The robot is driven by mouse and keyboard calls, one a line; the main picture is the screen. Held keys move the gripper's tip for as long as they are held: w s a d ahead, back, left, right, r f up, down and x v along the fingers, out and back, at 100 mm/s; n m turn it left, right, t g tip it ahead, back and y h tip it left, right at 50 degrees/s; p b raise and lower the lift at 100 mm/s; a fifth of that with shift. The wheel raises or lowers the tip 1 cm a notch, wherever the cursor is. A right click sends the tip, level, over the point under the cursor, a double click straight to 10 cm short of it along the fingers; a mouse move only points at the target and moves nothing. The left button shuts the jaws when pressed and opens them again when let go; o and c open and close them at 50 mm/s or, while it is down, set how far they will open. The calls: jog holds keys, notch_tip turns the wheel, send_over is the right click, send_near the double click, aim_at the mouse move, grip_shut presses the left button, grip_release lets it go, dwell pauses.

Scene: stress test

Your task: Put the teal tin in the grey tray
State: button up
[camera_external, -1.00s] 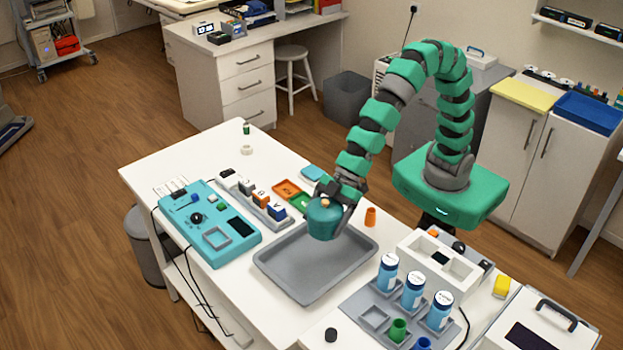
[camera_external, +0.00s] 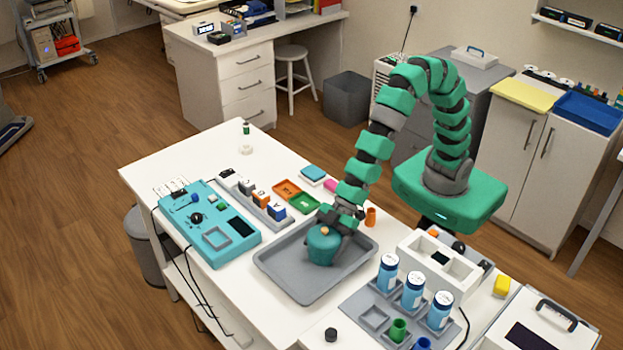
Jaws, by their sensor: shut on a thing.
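The teal tin (camera_external: 322,247) is a rounded pot with a small orange-tan knob on top. It is upright within the grey tray (camera_external: 283,278), right of the tray's middle. It looks low, at or very near the tray floor; I cannot tell if it touches. My gripper (camera_external: 338,228) is shut on the tin from its upper right side. The fingertips are partly hidden by the tin and the wrist.
A teal panel (camera_external: 207,228) with knobs lies left of the tray. A rack of small cubes (camera_external: 262,200) stands behind it. An orange cup (camera_external: 371,217) is close to my wrist.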

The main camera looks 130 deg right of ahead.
jog(key=o, duration=1)
jog(key=shift+f, duration=0.1)
jog(key=shift+o, duration=0.2)
jog(key=shift+s+r, duration=0.3)
jog(key=shift+r, duration=0.15)
jog(key=p+v, duration=0.2)
jog(key=v, duration=0.9)
notch_tip(320, 180, up, 25)
jog(key=t, duration=0.3)
jog(key=s+r+t, duration=0.1)
jog(key=s+r, duration=0.1)
jog(key=r, duration=0.5)
jog(key=s+a+r+m+t, duration=0.1)
jog(key=s+r, duration=0.2)
jog(key=r, duration=0.3)
jog(key=s+r+t+h, duration=0.1)
jog(key=s+r, duration=0.2)
jog(key=r, duration=0.4)
jog(key=shift+s+a+r, duration=0.2)
jog(key=shift+r, duration=0.15)
